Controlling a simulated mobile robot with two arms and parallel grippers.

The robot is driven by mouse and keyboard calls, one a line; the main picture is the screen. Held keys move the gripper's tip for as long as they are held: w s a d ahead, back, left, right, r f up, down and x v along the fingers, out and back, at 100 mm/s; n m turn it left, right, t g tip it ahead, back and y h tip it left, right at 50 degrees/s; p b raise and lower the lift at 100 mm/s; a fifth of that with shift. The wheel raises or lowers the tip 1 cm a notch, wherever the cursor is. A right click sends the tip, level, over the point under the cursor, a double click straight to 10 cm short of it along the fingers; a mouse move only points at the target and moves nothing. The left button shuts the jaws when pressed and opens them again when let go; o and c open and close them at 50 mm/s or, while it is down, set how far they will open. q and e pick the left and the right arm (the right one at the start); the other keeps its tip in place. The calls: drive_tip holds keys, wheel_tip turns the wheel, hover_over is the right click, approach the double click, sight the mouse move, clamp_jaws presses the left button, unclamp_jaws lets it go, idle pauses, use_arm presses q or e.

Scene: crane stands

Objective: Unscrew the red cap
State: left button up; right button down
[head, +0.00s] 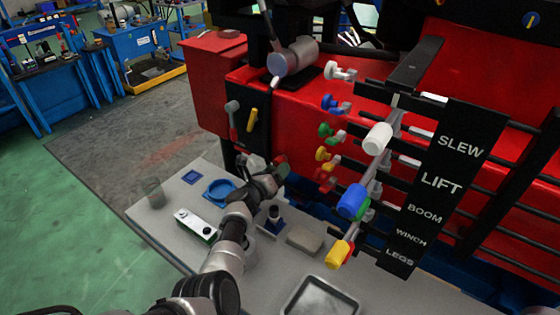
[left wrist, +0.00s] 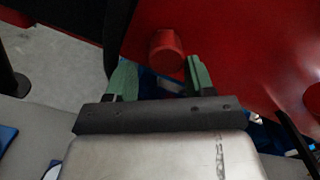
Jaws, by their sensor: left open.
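The red cap (left wrist: 166,48) sticks out from a red panel in the left wrist view. My left gripper (left wrist: 160,68) is open, with one green finger on each side of the cap's line. The cap lies just beyond the fingertips, slightly nearer the right finger, and I see no contact. In the head view, my left gripper (head: 273,170) is at the front face of the red crane body (head: 208,85), and the cap is hard to make out there. My right gripper is in neither view.
A grey table (head: 150,212) below holds a blue ring (head: 219,190), a white device (head: 196,225), a grey block (head: 304,240) and a metal tray (head: 320,298). Coloured levers (head: 352,200) and a black label board (head: 436,185) stand to the right.

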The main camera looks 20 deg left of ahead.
use_arm(q)
drive_tip(key=m+b, duration=0.4)
drive_tip(key=m, duration=0.3)
drive_tip(key=a+r+m+b, duration=0.1)
drive_tip(key=m+b, duration=0.4)
drive_tip(key=m, duration=0.3)
drive_tip(key=w+a+r+m+b, duration=0.1)
drive_tip(key=m+b, duration=0.4)
drive_tip(key=m, duration=0.3)
drive_tip(key=shift+a, duration=0.1)
drive_tip(key=m+b, duration=0.1)
drive_tip(key=m, duration=0.1)
drive_tip(key=r+m+b, duration=0.1)
drive_tip(key=m, duration=0.2)
drive_tip(key=shift+s+d+m, duration=0.15)
drive_tip(key=shift+d+m, duration=0.05)
drive_tip(key=shift+m, duration=0.1)
drive_tip(key=shift+r+m+b, duration=0.1)
drive_tip(key=shift+m+b, duration=0.25)
drive_tip(key=shift+m, duration=0.05)
drive_tip(key=shift+d+r+m, duration=0.15)
drive_tip(key=shift+m, duration=0.65)
